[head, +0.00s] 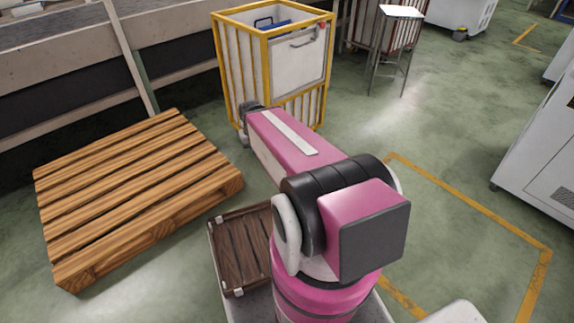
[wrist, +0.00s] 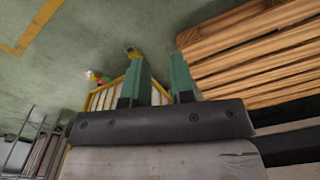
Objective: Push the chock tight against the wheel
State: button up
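I cannot make out the chock or the wheel in either view. A yellow-framed cage cart (head: 230,65) with a pale front panel stands beyond my arm in the head view; its lower left part is partly behind my arm. A yellow-edged, slatted part of what looks like this cart (wrist: 103,98) shows behind my fingers in the wrist view. A small yellow piece (wrist: 133,52) lies just above the left fingertip; I cannot tell what it is. My gripper (wrist: 161,68) has two green fingers standing apart with nothing seen between them. The head view hides the fingers behind my arm.
A wooden pallet (head: 135,190) lies on the floor at left; its slats (wrist: 250,50) fill the wrist view's upper right. A brown slatted crate (head: 238,250) sits beside my arm's base. A metal stand (head: 392,50) is at the back. Open floor (head: 450,130) lies to the right.

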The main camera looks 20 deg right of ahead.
jog(key=w+d+f+m, duration=0.3)
jog(key=w+d+f, duration=0.2)
jog(key=w+f, duration=0.6)
jog(key=w+d+f+m+t, duration=0.1)
jog(key=w+d+f+m, duration=0.2)
jog(key=w+d+f, duration=0.3)
jog(key=w+d+f+m+t, duration=0.1)
jog(key=w+d+f+m, duration=0.3)
jog(key=f, duration=1.2)
jog(key=w+d+f+m+t+y, duration=0.1)
jog(key=w+d+f+m, duration=0.3)
jog(key=w+d+f, duration=0.4)
notch_tip(320, 180, down, 3)
jog(key=shift+d+f, duration=0.1)
jog(key=shift+d, duration=1.15)
jog(key=x, duration=1)
jog(key=shift+w+a+f, duration=0.1)
jog(key=shift+w+f, duration=0.05)
jog(key=shift+f, duration=0.2)
